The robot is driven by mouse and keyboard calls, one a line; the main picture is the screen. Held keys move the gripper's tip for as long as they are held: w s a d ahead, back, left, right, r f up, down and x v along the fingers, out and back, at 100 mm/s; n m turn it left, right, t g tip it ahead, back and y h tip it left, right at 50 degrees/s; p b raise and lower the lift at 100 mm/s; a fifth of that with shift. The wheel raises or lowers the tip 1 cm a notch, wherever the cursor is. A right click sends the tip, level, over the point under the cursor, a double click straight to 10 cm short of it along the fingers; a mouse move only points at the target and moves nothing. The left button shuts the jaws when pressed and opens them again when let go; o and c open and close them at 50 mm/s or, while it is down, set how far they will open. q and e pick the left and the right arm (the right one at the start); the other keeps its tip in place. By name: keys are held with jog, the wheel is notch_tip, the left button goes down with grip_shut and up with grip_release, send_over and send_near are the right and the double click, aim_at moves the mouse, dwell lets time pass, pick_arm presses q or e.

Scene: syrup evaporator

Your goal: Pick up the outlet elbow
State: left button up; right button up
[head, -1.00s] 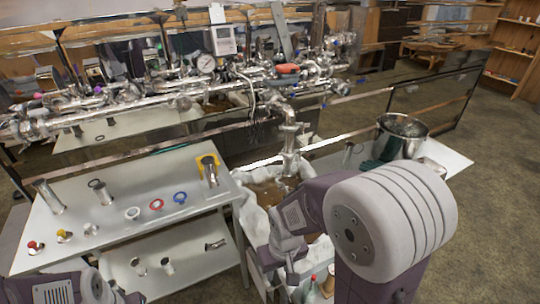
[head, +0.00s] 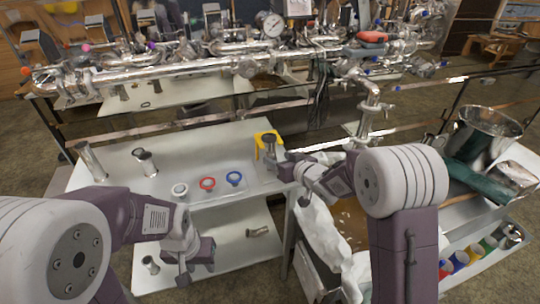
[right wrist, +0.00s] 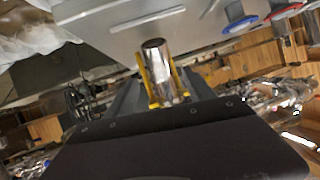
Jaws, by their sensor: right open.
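A shiny metal tube piece, which I take to be the outlet elbow (head: 268,144), stands in a yellow holder (head: 259,152) at the right end of the white table. Its bend is not clear to see. In the right wrist view the metal piece (right wrist: 157,62) shows between yellow sides, ahead of my dark fingers. My right gripper (head: 284,170) is open, close to the holder on its near side; I cannot tell whether it touches the piece. My left gripper (head: 188,272) hangs in front of the table, apart from the piece; its jaws are unclear.
The white table (head: 215,150) carries metal tubes at left and white, red (head: 207,184) and blue (head: 234,178) rings. Metal fittings (head: 258,231) lie on the lower shelf. Steel pipework (head: 210,68) runs behind. A bin with a white liner (head: 322,238) stands right; a steel pot (head: 484,135) is farther right.

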aim_at(273, 156)
jog(key=shift+w+a+f, duration=0.25)
jog(key=shift+w, duration=0.3)
jog(key=x, duration=0.5)
jog(key=shift+a+f, duration=0.1)
jog(key=shift+a, duration=0.05)
jog(key=shift+s, duration=0.1)
jog(key=c, duration=0.3)
grip_shut()
